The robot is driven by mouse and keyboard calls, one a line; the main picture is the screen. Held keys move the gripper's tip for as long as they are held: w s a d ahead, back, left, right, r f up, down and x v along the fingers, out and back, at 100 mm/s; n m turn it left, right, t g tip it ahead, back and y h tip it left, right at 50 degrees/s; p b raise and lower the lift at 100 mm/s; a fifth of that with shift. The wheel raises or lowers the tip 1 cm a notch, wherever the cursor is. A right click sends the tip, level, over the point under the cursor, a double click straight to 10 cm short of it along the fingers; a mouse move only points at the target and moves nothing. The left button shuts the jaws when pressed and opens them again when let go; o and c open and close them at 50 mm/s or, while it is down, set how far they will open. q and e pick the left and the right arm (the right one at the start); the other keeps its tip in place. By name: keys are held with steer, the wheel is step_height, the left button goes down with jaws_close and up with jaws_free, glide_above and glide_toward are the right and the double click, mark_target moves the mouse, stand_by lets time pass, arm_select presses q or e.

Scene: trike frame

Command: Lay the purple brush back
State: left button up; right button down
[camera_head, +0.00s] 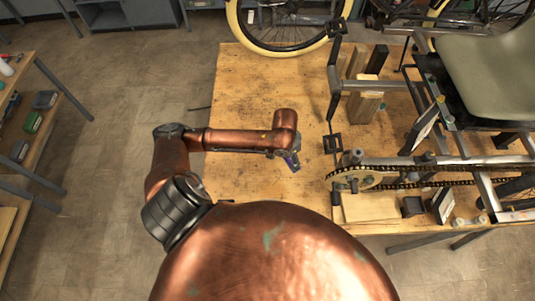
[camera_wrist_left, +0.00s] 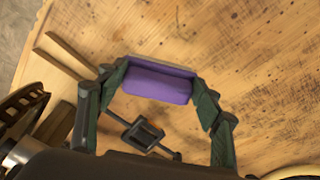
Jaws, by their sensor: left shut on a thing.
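My left gripper (camera_head: 291,161) is over the wooden workbench (camera_head: 240,90), left of the trike frame. In the left wrist view my left gripper (camera_wrist_left: 158,88) is shut on the purple brush (camera_wrist_left: 155,85), a purple block with a thin brown wooden edge, held between its green-lined fingers. In the head view only a small purple part of the brush (camera_head: 290,163) shows below the wrist; the rest is hidden. I cannot tell whether the brush touches the bench top. My right gripper is not in view.
The trike frame with its chain (camera_head: 430,181) and grey seat (camera_head: 490,70) fills the bench's right side. Wooden blocks (camera_head: 363,105) stand inside the frame. A wheel (camera_head: 285,25) is at the bench's far edge. Bare bench lies around the left gripper.

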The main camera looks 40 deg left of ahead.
arm_select(q)
steer(key=s+a+f+m+p, duration=0.1)
steer(key=s+a+f+p, duration=0.15)
steer(key=s, duration=0.25)
steer(key=w+a+f, duration=0.2)
steer(key=a+f, duration=0.1)
steer(key=a, duration=0.1)
steer(key=w+a+f, duration=0.3)
steer(key=a, duration=0.1)
steer(key=w+a+f+p, duration=0.1)
steer(key=w+a+f, duration=0.2)
steer(key=a+f, duration=0.1)
steer(key=shift+f, duration=1.5)
steer(key=o, duration=1.4)
steer(key=shift+f, duration=0.15)
steer(key=shift+o, duration=0.2)
